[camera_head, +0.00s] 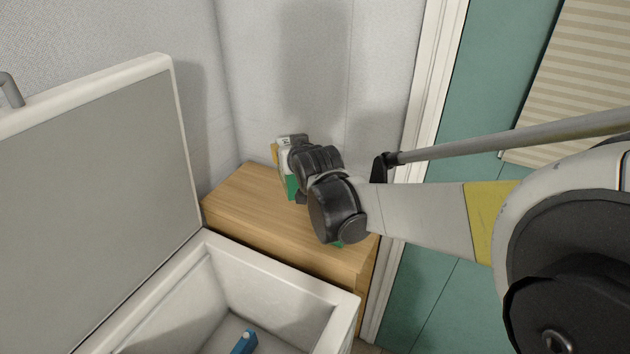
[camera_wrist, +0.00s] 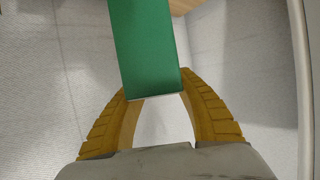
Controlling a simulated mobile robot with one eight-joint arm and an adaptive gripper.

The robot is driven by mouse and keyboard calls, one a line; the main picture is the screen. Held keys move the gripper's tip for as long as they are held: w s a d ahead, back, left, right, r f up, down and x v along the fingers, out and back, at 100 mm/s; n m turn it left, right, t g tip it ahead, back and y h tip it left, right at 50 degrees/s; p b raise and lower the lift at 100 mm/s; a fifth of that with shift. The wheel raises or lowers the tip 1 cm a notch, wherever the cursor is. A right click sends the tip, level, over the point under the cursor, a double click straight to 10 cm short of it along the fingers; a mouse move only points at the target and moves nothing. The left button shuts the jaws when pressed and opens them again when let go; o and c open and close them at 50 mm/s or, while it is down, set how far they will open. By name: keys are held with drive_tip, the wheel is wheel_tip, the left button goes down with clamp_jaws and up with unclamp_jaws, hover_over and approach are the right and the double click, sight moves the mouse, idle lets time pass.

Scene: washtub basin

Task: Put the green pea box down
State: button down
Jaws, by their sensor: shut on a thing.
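The green pea box (camera_wrist: 148,45) is held between the yellow fingers of my gripper (camera_wrist: 154,86) in the wrist view. Its plain green face points toward the wrist camera, and its far end runs out of the top of the picture. In the head view, my gripper (camera_head: 281,162) is over the back of a wooden cabinet top (camera_head: 255,212), close to the wall. I cannot tell whether the box touches the wood.
An open white tub (camera_head: 268,268) with a raised lid (camera_head: 95,190) stands in front and to the left, with a blue object (camera_head: 244,342) inside. Grey walls meet behind the cabinet. A white door frame (camera_head: 425,110) is on the right. The cabinet's left top is bare.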

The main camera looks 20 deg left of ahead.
drive_tip(key=shift+w+f, duration=0.2)
drive_tip(key=shift+w, duration=0.05)
wheel_tip(320, 180, down, 9)
drive_tip(key=b, duration=0.4)
drive_tip(key=shift+s+f, duration=0.15)
drive_tip(key=shift+f, duration=0.05)
drive_tip(key=shift+f, duration=0.2)
drive_tip(key=c, duration=0.9)
unclamp_jaws()
drive_tip(key=shift+c, duration=0.2)
drive_tip(key=shift+r, duration=0.1)
